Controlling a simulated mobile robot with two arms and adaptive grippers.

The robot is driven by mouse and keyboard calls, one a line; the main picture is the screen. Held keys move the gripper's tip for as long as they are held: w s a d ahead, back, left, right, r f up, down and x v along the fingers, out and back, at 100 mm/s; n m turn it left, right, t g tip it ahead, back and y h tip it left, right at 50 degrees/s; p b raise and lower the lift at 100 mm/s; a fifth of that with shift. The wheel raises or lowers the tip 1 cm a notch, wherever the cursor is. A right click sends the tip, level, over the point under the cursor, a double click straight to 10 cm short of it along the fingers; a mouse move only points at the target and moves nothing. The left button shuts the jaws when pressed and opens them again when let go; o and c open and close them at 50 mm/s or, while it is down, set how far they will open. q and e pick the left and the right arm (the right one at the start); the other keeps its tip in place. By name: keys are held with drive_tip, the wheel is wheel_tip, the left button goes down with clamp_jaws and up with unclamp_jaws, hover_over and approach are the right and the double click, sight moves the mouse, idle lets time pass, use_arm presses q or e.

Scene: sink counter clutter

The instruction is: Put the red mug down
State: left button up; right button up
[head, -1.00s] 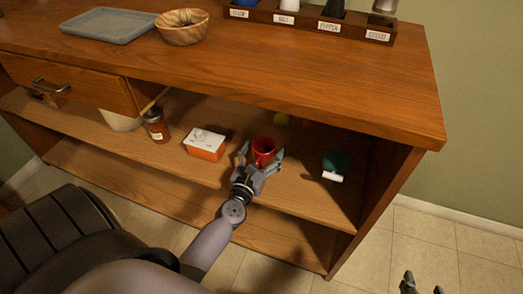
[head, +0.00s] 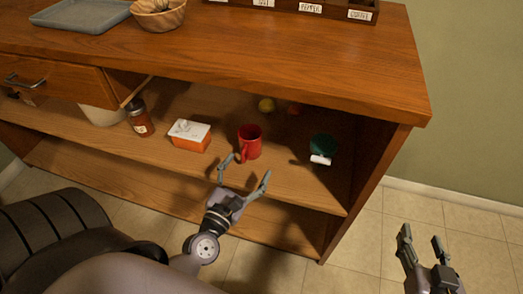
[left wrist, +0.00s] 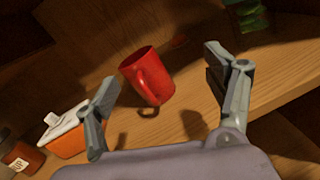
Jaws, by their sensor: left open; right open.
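The red mug (head: 250,141) stands upright on the upper shelf under the counter top, its handle toward the front. It also shows in the left wrist view (left wrist: 148,75), between and beyond the fingers. My left gripper (head: 245,172) is open and empty, just in front of the mug at the shelf's front edge, apart from it. In the left wrist view its fingers (left wrist: 165,95) are spread wide. My right gripper (head: 419,240) is open and empty over the floor at the lower right, away from the shelf.
On the same shelf, an orange and white box (head: 190,135) and a dark red jar (head: 139,117) stand left of the mug. The counter top overhangs above.

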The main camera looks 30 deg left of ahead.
use_arm(q)
drive_tip(key=d+r+n+g+h, duration=0.2)
drive_tip(key=d+n, duration=0.3)
drive_tip(key=n, duration=1.2)
drive_tip(key=d+r+n+g+h, duration=0.2)
drive_tip(key=d+n, duration=0.4)
drive_tip(key=n, duration=1.2)
drive_tip(key=shift+s+r+g+h, duration=0.25)
drive_tip(key=shift+r+g+h, duration=0.15)
drive_tip(key=shift+f, duration=0.1)
